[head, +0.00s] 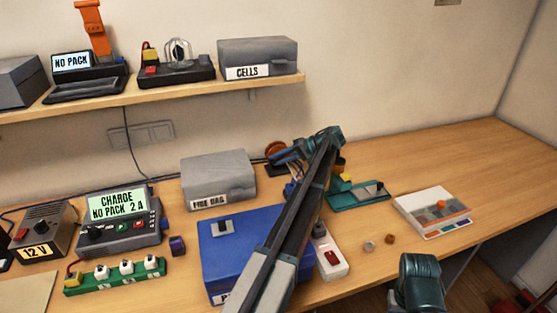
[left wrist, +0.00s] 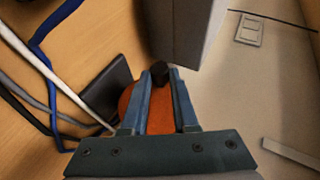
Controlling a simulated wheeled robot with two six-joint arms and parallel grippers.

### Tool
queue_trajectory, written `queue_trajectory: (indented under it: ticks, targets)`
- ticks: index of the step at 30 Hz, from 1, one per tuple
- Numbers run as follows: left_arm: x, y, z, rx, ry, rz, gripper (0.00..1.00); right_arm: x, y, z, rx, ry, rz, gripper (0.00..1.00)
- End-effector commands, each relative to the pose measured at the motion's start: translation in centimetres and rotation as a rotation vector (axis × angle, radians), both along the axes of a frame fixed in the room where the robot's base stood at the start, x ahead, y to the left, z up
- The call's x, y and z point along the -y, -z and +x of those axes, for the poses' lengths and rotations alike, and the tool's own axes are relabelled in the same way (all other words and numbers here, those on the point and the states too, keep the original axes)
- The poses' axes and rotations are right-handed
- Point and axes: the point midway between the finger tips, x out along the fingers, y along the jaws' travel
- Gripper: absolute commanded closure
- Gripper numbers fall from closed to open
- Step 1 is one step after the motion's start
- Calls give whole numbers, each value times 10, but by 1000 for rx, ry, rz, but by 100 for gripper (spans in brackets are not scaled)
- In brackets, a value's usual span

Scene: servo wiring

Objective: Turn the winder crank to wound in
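The winder (head: 275,148) shows in the head view as a small orange-brown reel at the back of the bench, partly hidden by my left arm. In the left wrist view its orange disc (left wrist: 153,112) lies behind my fingers, with a black crank knob (left wrist: 162,72) at the fingertips. My left gripper (left wrist: 160,78) has its two fingers a little apart, one on each side of the knob. I cannot tell whether they clamp it. In the head view, the left gripper (head: 280,158) reaches over the bench to the winder.
A grey FIRE BAG box (head: 218,178) stands just left of the winder, its wall close to my fingers. A blue box (head: 222,262) lies under my left arm. Cables (left wrist: 45,85) run beside the winder. The bench's right back is clear. Part of my right arm shows at lower right.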

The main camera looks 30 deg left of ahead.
Motion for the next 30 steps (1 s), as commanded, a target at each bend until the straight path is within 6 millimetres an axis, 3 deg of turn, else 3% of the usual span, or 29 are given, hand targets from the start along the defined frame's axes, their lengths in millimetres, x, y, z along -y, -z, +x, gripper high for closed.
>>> queue_trajectory:
  ticks: [1, 5, 17, 30]
  targets:
    - [0, 0, 0, -1, -1, -2, 65, 0, 0, 0, 0, 0, 0, 50]
    - [0, 0, 0, 0, -1, -1, 42, 0, 0, 0, 0, 0, 0, 50]
    - [7, -6, 4, 1, 1, 0, 42, 0, -6, 0, 0, 0, 0, 50]
    - [78, -51, 36, 0, 2, 0, 42, 0, -51, 0, 0, 0, 0, 50]
